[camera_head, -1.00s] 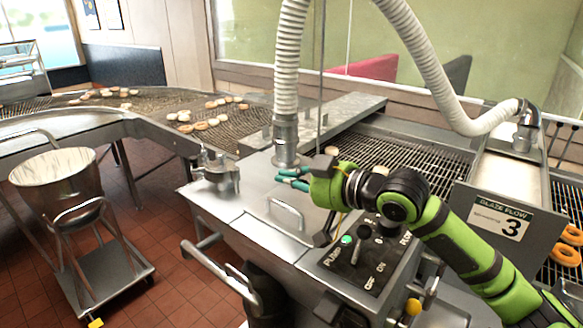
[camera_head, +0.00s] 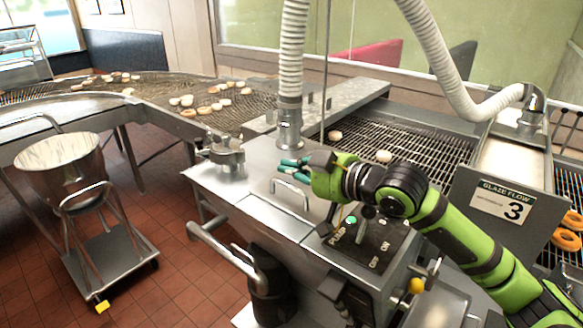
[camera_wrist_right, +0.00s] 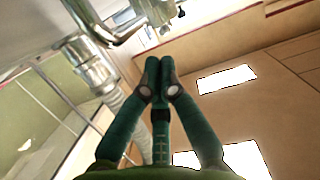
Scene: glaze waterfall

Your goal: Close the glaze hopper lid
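The glaze hopper lid (camera_head: 262,205) is a flat metal panel on top of the steel machine. It looks level with the surface around it, and I see no raised edge. A bar handle (camera_head: 290,195) stands on it. My right gripper (camera_head: 279,174), with teal fingers, hovers just behind and above the handle, apart from it as far as I can tell. In the right wrist view its fingertips (camera_wrist_right: 159,72) meet with nothing visible between them. My left gripper is not in view.
A ribbed white hose (camera_head: 292,60) rises from a pipe behind the gripper. A control box (camera_head: 365,245) with knobs stands under my right arm. A steel valve fitting (camera_head: 226,155) sits left of the lid. A bucket (camera_head: 62,165) on a cart stands at left.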

